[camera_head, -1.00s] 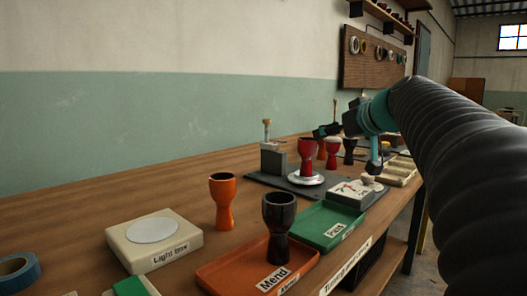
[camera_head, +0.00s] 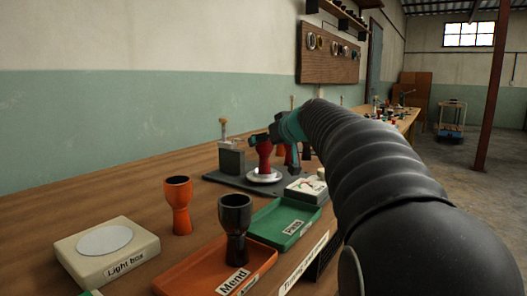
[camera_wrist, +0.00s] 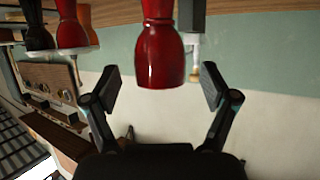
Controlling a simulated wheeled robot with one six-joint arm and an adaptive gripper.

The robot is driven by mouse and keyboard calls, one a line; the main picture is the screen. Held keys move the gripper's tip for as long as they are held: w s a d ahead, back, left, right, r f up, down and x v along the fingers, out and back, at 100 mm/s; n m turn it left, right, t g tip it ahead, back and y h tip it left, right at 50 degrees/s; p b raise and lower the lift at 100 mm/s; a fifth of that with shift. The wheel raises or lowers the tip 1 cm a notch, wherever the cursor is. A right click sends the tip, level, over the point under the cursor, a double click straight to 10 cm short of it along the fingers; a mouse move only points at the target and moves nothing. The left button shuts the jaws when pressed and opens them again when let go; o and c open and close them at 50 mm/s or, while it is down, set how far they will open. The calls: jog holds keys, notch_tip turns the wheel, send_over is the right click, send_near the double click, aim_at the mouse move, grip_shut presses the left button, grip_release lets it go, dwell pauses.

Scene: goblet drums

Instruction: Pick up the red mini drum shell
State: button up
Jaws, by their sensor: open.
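The red mini drum shell (camera_head: 264,158) stands upright on a round silver plate (camera_head: 276,178) on a dark base. In the wrist view the red shell (camera_wrist: 160,38) appears upside down, its rim end between my fingers. My gripper (camera_wrist: 160,86) is open, with one finger on each side of the shell and visible gaps to both. In the head view my gripper (camera_head: 264,139) is at the shell's upper part and hides some of its rim.
An orange shell (camera_head: 178,208) stands on the table, and a dark shell (camera_head: 235,225) stands in the orange Mend tray (camera_head: 185,283). A green tray (camera_head: 283,222) and a light box (camera_head: 105,250) are nearby.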

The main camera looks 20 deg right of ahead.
jog(key=x, duration=0.2)
jog(key=shift+w+a+f, duration=0.1)
jog(key=shift+w, duration=0.2)
jog(key=c, duration=1.4)
jog(key=shift+r, duration=0.55)
jog(key=r, duration=0.1)
jog(key=d+r+p, duration=0.1)
jog(key=r, duration=0.1)
jog(key=shift+r, duration=0.3)
jog(key=d+r+p, duration=0.1)
jog(key=d+r, duration=0.5)
jog(key=d, duration=0.4)
jog(key=shift+d+p, duration=0.4)
